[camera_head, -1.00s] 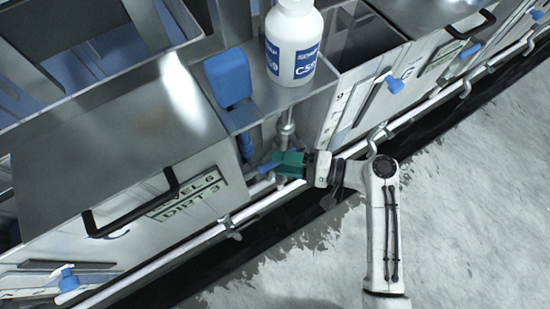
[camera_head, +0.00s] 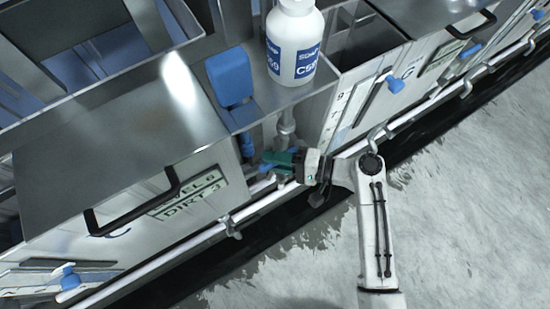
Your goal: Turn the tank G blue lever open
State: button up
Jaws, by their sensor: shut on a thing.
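My gripper (camera_head: 272,159), with green fingers, reaches in from the right to the gap between two steel tanks, below a small shelf. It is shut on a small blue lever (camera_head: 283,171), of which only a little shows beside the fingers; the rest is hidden. The lever sits by the pipework at the tank front. How far it is turned cannot be told. Another blue lever (camera_head: 395,84) sticks out of the right tank's front, and one more (camera_head: 69,279) is at the lower left. The tank letters are too small to read surely.
A white bottle (camera_head: 295,45) and a blue block-shaped part (camera_head: 231,80) are on the steel shelf above my gripper. A white pipe (camera_head: 200,236) runs along the tank fronts. The grey floor at right is clear.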

grip_shut()
jog(key=shift+f, duration=0.15)
jog(key=shift+f+n+h+p, duration=0.3)
jog(key=shift+n+h+p, duration=0.1)
jog(key=shift+h, duration=0.2)
jog(key=w+d+f+n+t+h+p, duration=0.3)
jog(key=w+d+f+n+t+h, duration=0.1)
jog(key=h, duration=0.7)
jog(key=shift+d+f+n+t, duration=0.7)
jog(key=shift+d+f+n, duration=0.45)
jog(key=shift+n, duration=0.55)
jog(key=shift+f+h, duration=0.1)
jog(key=shift+h, duration=0.2)
jog(key=o, duration=0.8)
grip_release()
